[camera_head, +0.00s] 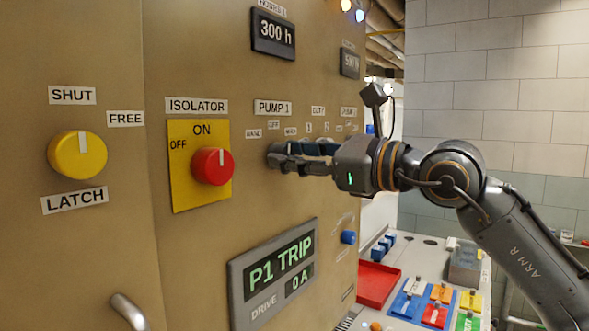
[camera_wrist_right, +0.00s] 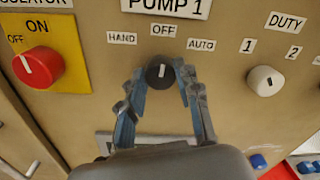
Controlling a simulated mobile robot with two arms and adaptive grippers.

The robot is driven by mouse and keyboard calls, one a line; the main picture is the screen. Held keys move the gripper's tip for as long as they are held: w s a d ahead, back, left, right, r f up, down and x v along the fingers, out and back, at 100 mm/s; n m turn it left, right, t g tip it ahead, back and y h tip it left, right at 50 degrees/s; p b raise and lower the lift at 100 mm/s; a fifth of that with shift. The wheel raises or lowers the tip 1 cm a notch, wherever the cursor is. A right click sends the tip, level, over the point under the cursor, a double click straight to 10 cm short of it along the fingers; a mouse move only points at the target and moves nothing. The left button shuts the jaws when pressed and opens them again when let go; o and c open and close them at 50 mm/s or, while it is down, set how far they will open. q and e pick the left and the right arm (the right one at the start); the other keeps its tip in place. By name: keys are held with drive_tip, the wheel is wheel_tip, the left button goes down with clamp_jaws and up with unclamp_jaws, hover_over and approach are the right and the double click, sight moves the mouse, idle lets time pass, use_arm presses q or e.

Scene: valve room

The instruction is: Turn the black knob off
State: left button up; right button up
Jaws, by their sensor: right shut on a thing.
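The black knob (camera_wrist_right: 160,75) is on the tan panel under the PUMP 1 label (camera_wrist_right: 166,6), with HAND, OFF and AUTO labels around it. Its white pointer line points up, toward the OFF label (camera_wrist_right: 163,30). My right gripper (camera_head: 277,156) reaches to the panel from the right and is shut on the black knob, one finger on each side in the right wrist view. In the head view the gripper's fingers hide the knob. My left gripper is not in view.
Left of the gripper is the red isolator knob (camera_head: 212,167) on its yellow plate; further left is a yellow knob (camera_head: 77,155). A white DUTY knob (camera_wrist_right: 265,81) is right of the black one. The P1 TRIP display (camera_head: 275,275) is below. A red tray (camera_head: 377,283) sits lower right.

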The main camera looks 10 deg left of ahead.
drive_tip(key=shift+n, duration=0.5)
drive_tip(key=o, duration=1.2)
drive_tip(key=shift+c, duration=0.2)
drive_tip(key=v, duration=1.2)
